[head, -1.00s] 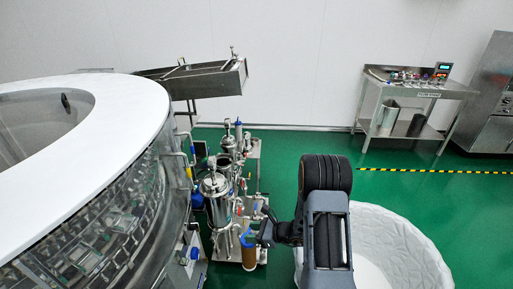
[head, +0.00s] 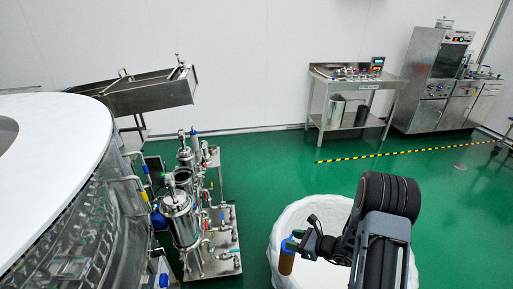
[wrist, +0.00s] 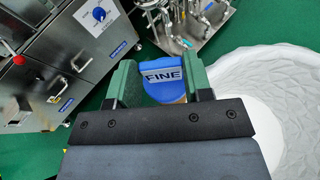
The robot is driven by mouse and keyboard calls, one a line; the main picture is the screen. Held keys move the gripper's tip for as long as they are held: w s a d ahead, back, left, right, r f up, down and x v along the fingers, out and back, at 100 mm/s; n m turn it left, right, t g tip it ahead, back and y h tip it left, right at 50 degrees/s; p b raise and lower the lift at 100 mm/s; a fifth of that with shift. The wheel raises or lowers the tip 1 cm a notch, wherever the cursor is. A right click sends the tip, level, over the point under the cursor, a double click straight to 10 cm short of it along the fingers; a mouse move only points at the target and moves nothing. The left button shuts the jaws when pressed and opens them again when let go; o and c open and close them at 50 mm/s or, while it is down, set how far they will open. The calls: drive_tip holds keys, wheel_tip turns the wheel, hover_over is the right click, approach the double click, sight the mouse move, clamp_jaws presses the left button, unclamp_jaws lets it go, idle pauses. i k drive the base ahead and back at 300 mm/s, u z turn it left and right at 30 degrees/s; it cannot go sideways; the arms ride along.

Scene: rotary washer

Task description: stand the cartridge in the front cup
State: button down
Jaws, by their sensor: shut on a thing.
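My gripper (head: 298,242) is shut on the cartridge (head: 286,263), a brown upright cylinder with a blue top. In the wrist view the blue cap (wrist: 163,76) reads FINE and sits between my green fingers (wrist: 162,88). In the head view the cartridge hangs in front of the left rim of a white tub. The steel skid to the left carries several upright vessels. Its nearest vessel (head: 183,228) has fittings on top. Behind it is a vessel with a round, open-looking top (head: 181,179). I cannot tell for sure which is the front cup.
The white tub (head: 300,215) stands below and behind my gripper. The big round washer (head: 70,150) fills the left side. A steel bench (head: 352,85) and steel cabinets (head: 440,85) stand along the back wall. Green floor (head: 260,170) is clear between skid and bench.

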sight(213, 151)
drive_tip(key=z, duration=2.65)
drive_tip(key=i, duration=3.35)
drive_tip(key=u, duration=2.95)
drive_tip(key=i, duration=3.35)
